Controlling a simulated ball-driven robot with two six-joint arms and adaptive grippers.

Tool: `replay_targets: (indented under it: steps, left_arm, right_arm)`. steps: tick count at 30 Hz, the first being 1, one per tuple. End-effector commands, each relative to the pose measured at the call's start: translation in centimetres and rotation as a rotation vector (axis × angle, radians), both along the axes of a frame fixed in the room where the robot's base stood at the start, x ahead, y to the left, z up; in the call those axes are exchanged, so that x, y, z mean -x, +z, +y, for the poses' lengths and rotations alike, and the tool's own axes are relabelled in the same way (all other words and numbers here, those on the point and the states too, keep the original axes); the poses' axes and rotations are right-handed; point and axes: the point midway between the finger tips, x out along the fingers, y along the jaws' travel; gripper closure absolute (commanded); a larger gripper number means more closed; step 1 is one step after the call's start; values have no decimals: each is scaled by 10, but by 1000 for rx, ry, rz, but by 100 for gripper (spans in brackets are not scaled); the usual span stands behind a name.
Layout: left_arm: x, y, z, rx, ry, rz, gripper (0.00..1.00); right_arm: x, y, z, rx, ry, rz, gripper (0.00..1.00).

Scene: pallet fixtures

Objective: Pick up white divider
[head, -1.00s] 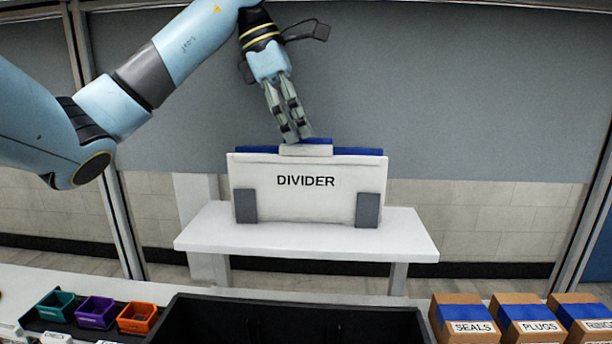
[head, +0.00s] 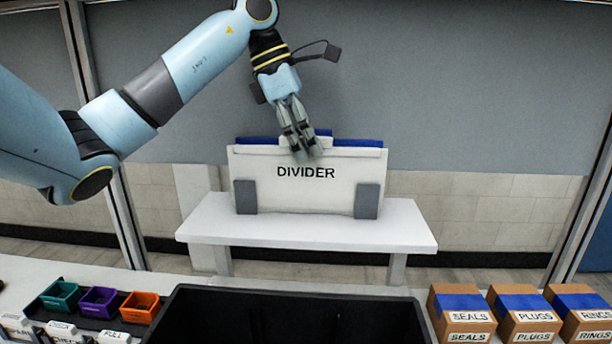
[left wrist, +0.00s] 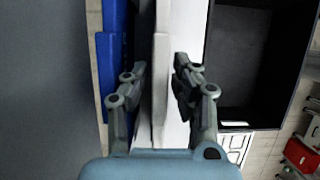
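The white divider (head: 305,197), a panel with the word DIVIDER and two grey pads, stands upright on a white table. In the left wrist view its edge (left wrist: 160,90) runs up the middle as a narrow white strip. My left gripper (head: 308,156) is at the middle of the divider's top edge, pointing down and partly hiding the raised tab. In the left wrist view its fingers (left wrist: 160,78) are apart, one on each side of the divider's edge, with a visible gap on the right side. My right gripper is not in view.
A blue panel (head: 358,142) shows just behind the divider. The white table (head: 300,232) has clear room in front. Nearer are a black bin (head: 300,291), small coloured bins (head: 98,301) at left and cardboard boxes (head: 527,318) at right.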

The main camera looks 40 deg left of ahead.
Motion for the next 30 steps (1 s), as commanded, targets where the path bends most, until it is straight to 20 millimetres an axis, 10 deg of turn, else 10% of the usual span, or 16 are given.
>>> replay_targets:
  steps: [14, 20, 30]
  left_arm:
    - [0, -2, 0, 0, 0, 0, 73]
    - [0, -2, 0, 0, 0, 0, 99]
    - [0, -2, 0, 0, 0, 0, 100]
  right_arm:
    - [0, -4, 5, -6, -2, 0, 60]
    - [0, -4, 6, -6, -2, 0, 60]
    - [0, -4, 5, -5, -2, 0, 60]
